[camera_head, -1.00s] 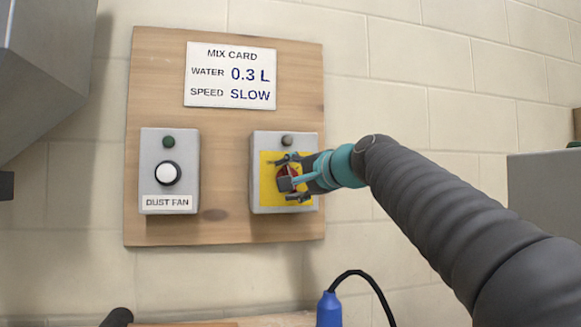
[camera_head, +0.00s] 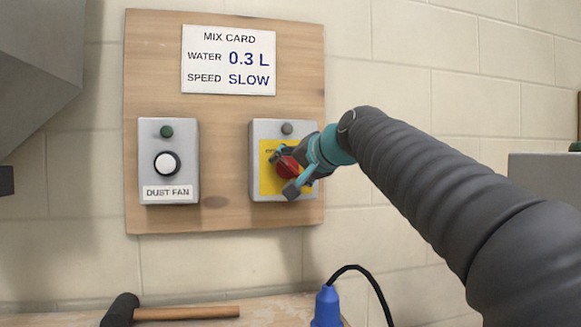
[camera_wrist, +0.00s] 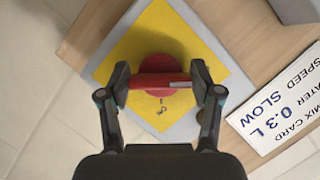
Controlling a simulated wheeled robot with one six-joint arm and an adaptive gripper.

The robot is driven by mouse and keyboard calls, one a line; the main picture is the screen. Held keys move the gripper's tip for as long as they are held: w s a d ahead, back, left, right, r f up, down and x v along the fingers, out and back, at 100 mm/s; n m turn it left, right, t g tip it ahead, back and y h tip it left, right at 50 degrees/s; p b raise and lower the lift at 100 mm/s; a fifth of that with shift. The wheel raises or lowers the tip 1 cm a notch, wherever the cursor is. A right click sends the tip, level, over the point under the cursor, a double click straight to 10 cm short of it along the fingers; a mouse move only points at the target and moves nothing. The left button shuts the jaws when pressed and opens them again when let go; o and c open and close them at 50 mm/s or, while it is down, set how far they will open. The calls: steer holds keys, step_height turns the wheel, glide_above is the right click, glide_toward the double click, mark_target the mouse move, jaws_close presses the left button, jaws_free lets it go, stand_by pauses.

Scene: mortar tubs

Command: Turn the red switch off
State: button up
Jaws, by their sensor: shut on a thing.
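The red switch (camera_head: 288,167) is a round rotary knob with a raised bar, on a yellow plate (camera_head: 267,183) on the right grey box of the board. In the wrist view the red switch (camera_wrist: 158,66) lies between my fingertips, one at each end of its bar. My gripper (camera_head: 286,172) is shut on the bar and partly hides the switch in the head view. In the wrist view my gripper (camera_wrist: 160,82) is in line with the bar. A small dark marking shows on the yellow plate below the knob, too small to read.
A grey dust fan box (camera_head: 168,161) with a white button and green lamp is to the left. A mix card (camera_head: 229,60) hangs above. Below, a hammer (camera_head: 170,313) and a blue plug (camera_head: 327,306) are at a wooden bench.

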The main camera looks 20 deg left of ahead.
steer(key=o, duration=1.1)
steer(key=shift+o, duration=0.2)
steer(key=v, duration=1.2)
